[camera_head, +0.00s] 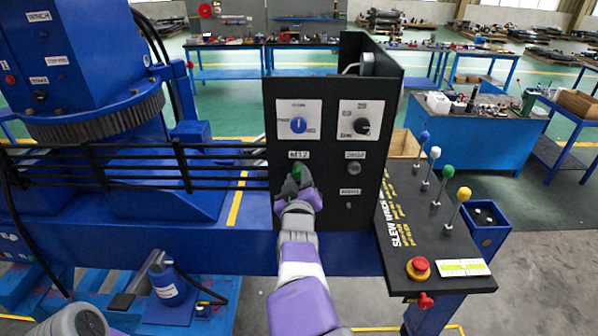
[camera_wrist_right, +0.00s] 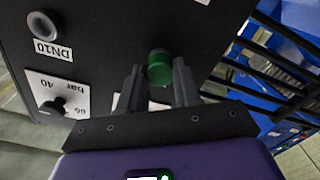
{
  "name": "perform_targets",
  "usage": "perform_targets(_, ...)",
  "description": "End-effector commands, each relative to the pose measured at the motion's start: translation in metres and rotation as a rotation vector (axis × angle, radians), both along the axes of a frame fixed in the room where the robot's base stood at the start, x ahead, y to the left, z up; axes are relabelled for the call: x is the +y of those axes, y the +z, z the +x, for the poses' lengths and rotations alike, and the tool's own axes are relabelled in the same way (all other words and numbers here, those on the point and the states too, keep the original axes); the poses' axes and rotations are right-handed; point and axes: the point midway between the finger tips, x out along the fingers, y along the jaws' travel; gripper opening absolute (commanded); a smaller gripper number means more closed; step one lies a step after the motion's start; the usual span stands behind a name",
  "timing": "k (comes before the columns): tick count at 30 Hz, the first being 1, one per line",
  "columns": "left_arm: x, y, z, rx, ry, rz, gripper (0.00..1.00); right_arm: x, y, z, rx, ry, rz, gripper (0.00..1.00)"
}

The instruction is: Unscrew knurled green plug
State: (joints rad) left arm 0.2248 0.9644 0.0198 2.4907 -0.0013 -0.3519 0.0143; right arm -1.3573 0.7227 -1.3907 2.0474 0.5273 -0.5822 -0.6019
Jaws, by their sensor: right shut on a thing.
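The green plug (camera_head: 297,171) sits on the black panel (camera_head: 325,212) below the M12 label. In the right wrist view the green plug (camera_wrist_right: 159,68) shows between the two dark fingers. My right gripper (camera_head: 296,180) reaches the panel from below and is shut on the plug; in the wrist view the fingertips (camera_wrist_right: 159,82) stand on either side of it. The plug's inner end is hidden at the panel. My left gripper is not in view; a grey rounded part at the bottom left may be mine.
Blue and black knobs (camera_head: 298,125) are above the plug. A grey port (camera_head: 353,168) is to its right. Black rails (camera_head: 130,165) run to the left. A lever console (camera_head: 430,215) with a red button (camera_head: 418,268) stands at the right.

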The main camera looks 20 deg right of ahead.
Motion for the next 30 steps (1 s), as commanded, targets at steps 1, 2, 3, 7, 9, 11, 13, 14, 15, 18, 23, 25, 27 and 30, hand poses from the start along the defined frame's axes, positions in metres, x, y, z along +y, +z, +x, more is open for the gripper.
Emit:
perform_targets(1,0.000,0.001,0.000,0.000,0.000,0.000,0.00,0.001,0.000,0.000,0.003,0.000,-0.005,0.00)
perform_targets(2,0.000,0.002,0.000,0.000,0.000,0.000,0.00,0.001,0.000,0.000,0.006,0.000,-0.015,0.00)
perform_targets(3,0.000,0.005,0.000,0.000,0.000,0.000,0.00,0.000,0.001,0.000,0.013,0.000,-0.039,0.00)
perform_targets(7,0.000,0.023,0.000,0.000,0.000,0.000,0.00,0.000,0.003,0.000,0.057,-0.002,-0.191,0.00)
perform_targets(9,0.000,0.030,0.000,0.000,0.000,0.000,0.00,0.000,0.003,-0.001,0.084,-0.001,-0.282,0.00)
perform_targets(11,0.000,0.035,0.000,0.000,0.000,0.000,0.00,0.000,0.002,-0.001,0.104,0.000,-0.348,0.00)
perform_targets(13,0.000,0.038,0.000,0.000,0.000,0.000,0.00,0.000,0.001,-0.001,0.120,0.000,-0.407,0.00)
perform_targets(14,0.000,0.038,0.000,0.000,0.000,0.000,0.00,0.000,0.001,-0.001,0.125,0.000,-0.421,0.00)
perform_targets(15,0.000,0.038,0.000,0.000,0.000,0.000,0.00,0.000,0.000,-0.001,0.128,0.000,-0.433,0.00)
perform_targets(18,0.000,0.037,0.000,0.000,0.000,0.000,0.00,0.000,-0.001,-0.001,0.129,0.000,-0.436,0.00)
perform_targets(23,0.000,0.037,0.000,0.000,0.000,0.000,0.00,0.000,-0.002,-0.001,0.129,0.000,-0.436,0.00)
perform_targets(25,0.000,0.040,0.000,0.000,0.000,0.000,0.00,0.000,-0.001,-0.001,0.139,0.000,-0.470,0.00)
perform_targets(27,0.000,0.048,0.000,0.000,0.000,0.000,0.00,0.000,0.001,-0.001,0.163,0.000,-0.553,0.00)
perform_targets(30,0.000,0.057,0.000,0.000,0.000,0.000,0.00,0.000,0.001,-0.001,0.207,-0.001,-0.702,0.00)
